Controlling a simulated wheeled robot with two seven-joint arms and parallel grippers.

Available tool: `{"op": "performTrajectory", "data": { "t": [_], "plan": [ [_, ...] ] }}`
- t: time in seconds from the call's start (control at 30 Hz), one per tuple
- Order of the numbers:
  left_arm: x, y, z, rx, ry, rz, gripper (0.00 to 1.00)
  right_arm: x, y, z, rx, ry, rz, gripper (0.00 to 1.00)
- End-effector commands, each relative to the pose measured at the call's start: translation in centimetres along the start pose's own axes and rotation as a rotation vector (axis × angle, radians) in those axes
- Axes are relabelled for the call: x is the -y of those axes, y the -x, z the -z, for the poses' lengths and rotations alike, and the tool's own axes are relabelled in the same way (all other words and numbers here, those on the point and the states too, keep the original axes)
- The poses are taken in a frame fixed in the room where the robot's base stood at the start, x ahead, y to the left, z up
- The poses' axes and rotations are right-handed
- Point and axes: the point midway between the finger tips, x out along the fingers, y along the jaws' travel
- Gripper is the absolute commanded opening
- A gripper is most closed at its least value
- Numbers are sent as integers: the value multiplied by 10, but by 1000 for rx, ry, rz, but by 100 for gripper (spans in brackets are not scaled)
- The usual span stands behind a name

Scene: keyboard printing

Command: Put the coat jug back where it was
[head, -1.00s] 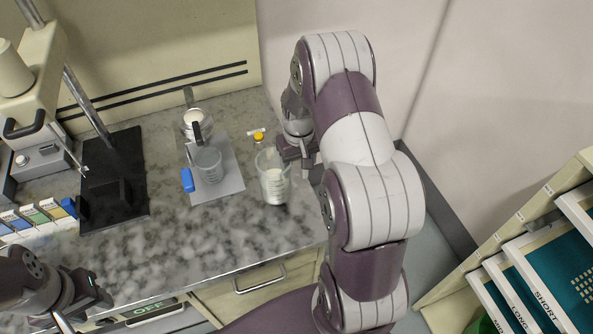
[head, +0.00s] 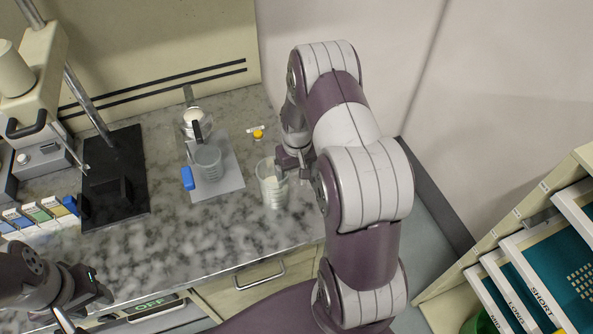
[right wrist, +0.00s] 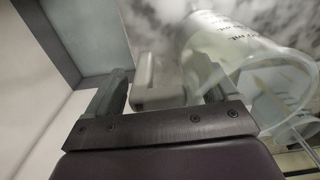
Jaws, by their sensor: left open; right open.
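A translucent measuring jug (head: 271,187) with pale contents stands on the marble counter, right of the grey mat. It also shows in the right wrist view (right wrist: 225,45), with dark print on its wall. My right gripper (head: 290,163) is open at the jug's right side. In the right wrist view one finger (right wrist: 212,85) overlaps the jug's wall; I cannot tell whether it touches. A second clear jug (head: 208,165) stands on the mat. No readable label tells which is the coat jug. My left gripper (head: 92,292) is open and empty at lower left.
The grey mat (head: 228,184) also bears a metal pot (head: 190,117) with white contents and a blue item (head: 187,178). A small yellow-capped item (head: 258,134) lies behind the jug. A black stand base (head: 130,200) is left. The front middle counter is clear.

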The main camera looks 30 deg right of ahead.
Motion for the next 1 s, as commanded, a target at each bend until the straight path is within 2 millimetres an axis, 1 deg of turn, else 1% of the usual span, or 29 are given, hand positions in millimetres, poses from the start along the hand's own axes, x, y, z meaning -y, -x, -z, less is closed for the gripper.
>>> {"op": "performTrajectory", "data": {
  "t": [0.07,0.1,0.17,0.4,0.5,0.6,0.67,0.77,0.8,0.87,0.9,1.0],
  "plan": [
    [0,6,1,0,0,0,43,0,7,0,-1,0,0,87],
    [0,0,0,0,0,0,43,0,9,1,-3,0,-1,87],
    [0,-5,-1,0,0,0,43,0,20,2,-6,0,-1,87],
    [0,-21,-3,0,0,0,43,0,84,1,-5,0,-1,87],
    [0,-24,-3,0,0,0,43,0,104,1,-4,0,-1,87],
    [0,-26,-3,0,0,0,43,0,118,0,-2,1,-1,87],
    [0,-26,-3,0,0,0,43,6,124,-3,-4,10,-1,87],
    [0,-26,-3,0,0,0,43,39,133,-25,-22,59,-2,87],
    [0,-26,-3,0,0,0,43,56,137,-40,-36,86,-2,87],
    [0,-26,-3,0,0,0,43,79,140,-66,-58,128,-1,87],
    [0,-26,-3,0,0,0,43,91,142,-84,-70,153,1,87],
    [0,-26,-3,0,0,0,43,109,141,-123,-95,200,8,87]
  ]
}}
